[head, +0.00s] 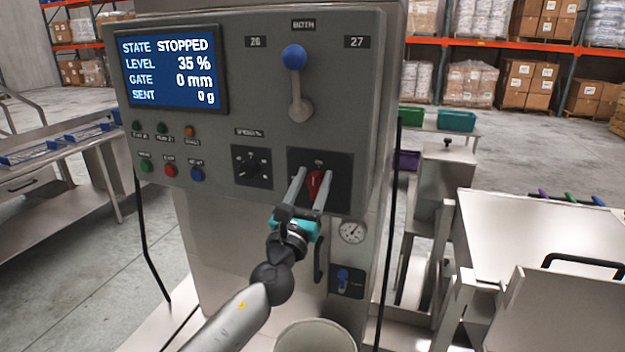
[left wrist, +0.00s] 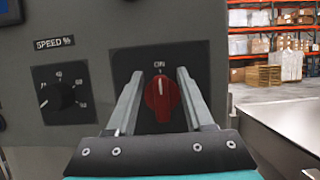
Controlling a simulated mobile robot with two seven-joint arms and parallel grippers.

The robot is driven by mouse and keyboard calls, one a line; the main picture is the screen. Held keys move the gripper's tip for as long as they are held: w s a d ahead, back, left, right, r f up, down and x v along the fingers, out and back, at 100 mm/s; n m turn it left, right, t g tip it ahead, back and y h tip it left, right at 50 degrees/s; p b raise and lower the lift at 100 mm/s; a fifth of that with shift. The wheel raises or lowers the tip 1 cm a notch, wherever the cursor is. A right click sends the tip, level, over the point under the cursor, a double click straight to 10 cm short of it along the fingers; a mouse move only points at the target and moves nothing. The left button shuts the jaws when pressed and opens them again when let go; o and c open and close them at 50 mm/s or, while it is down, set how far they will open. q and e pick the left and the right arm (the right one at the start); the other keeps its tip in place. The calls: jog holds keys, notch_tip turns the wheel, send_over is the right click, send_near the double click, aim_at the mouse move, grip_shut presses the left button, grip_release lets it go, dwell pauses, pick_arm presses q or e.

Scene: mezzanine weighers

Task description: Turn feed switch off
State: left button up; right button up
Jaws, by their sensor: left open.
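The feed switch (head: 314,184) is a red rotary knob on a black plate at the lower right of the grey control panel (head: 225,85). In the left wrist view the red knob (left wrist: 162,95) stands upright, with its white mark pointing up toward the label "ON". My left gripper (head: 312,175) is open, with one finger on each side of the knob. In the left wrist view a gap shows between the knob and each finger. My right gripper is in neither view.
The screen (head: 172,70) reads STOPPED, level 35 %, gate 0 mm. A black speed dial (head: 252,165) sits left of the switch, and a blue-knobbed lever (head: 295,58) above it. A gauge (head: 352,231) and a white bin (head: 315,338) are below. A steel table (head: 530,235) stands at right.

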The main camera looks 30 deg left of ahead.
pick_arm(q)
jog(key=shift+c, duration=0.4)
grip_shut()
